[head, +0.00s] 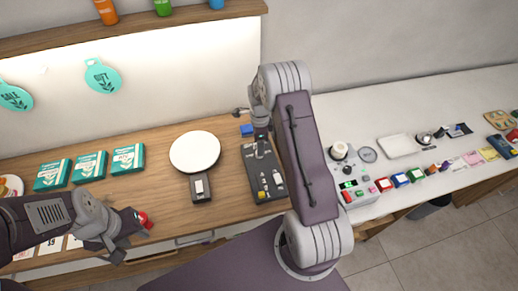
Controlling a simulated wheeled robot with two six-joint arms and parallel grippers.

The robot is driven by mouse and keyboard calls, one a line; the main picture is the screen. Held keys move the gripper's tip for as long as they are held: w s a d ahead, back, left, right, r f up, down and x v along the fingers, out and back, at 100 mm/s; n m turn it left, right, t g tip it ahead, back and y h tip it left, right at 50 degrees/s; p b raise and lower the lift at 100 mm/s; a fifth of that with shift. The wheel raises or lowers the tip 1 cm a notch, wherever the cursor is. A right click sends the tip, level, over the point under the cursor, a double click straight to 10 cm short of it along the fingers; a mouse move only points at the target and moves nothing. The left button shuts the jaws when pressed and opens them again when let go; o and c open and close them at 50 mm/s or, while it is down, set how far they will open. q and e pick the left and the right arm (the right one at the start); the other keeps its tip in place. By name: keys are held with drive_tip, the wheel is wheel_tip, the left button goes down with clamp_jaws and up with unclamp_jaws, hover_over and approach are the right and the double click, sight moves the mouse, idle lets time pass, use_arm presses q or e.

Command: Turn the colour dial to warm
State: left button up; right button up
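No dial with a warm mark can be read at this size. A dark control panel (251,176) with small yellow and pale controls lies on the wooden counter in the middle. A round white disc (195,152) on a dark base (202,190) stands left of it. My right arm rises in front of the counter, and its gripper (261,142) points down over the far part of the panel; its fingertips are too small to judge, and contact cannot be told. My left gripper (117,244) is at the lower left, near a red-topped item (143,219), away from the panel; its finger gap is unclear.
Several teal boxes (90,166) stand on the left of the counter. A blue block (247,130) sits behind the panel. On the right white counter are a device with a green display (350,185), a pale tray (397,146) and several small boxes. A shelf (130,26) runs above.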

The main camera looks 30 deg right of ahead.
wheel_tip(320, 180, down, 5)
drive_tip(key=shift+r+p, duration=0.2)
drive_tip(key=shift+p, duration=0.15)
clamp_jaws()
drive_tip(key=shift+n+b, duration=0.45)
drive_tip(key=shift+n, duration=0.65)
drive_tip(key=n, duration=0.3)
drive_tip(key=shift+n+b, duration=0.3)
drive_tip(key=shift+b, duration=0.1)
drive_tip(key=n, duration=0.5)
drive_tip(key=shift+w+r+n+b, duration=0.1)
drive_tip(key=shift+n+b, duration=0.2)
drive_tip(key=shift+b, duration=0.1)
drive_tip(key=shift+n, duration=0.3)
